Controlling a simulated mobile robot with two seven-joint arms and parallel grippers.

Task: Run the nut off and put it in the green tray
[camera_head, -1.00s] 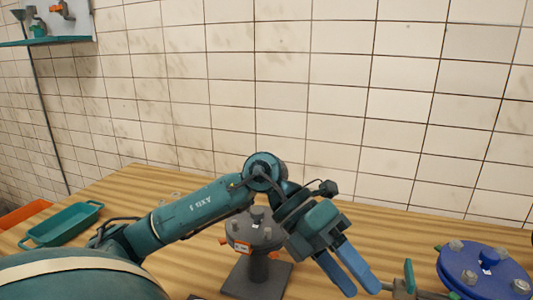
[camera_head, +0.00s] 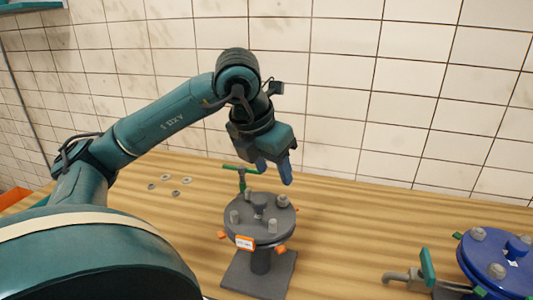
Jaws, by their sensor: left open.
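A grey round flange (camera_head: 238,232) stands on a dark post and square base (camera_head: 262,272) on the table. Several grey nuts sit on its top, among them a nut at the right rear (camera_head: 283,200), a nut at the front (camera_head: 272,226) and a nut at the left (camera_head: 234,216). I cannot tell which one the task means. My left gripper (camera_head: 275,170) is open and empty, its blue fingers pointing down above the flange's rear right edge, apart from the nuts. The green tray is not visible now. My right gripper is not in view.
Several small grey rings (camera_head: 165,178) lie on the table behind my left arm. A green T-handle (camera_head: 240,170) stands behind the flange. A blue flange (camera_head: 495,262) and a green-handled clamp (camera_head: 427,267) are at the right. Table between the flanges is clear.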

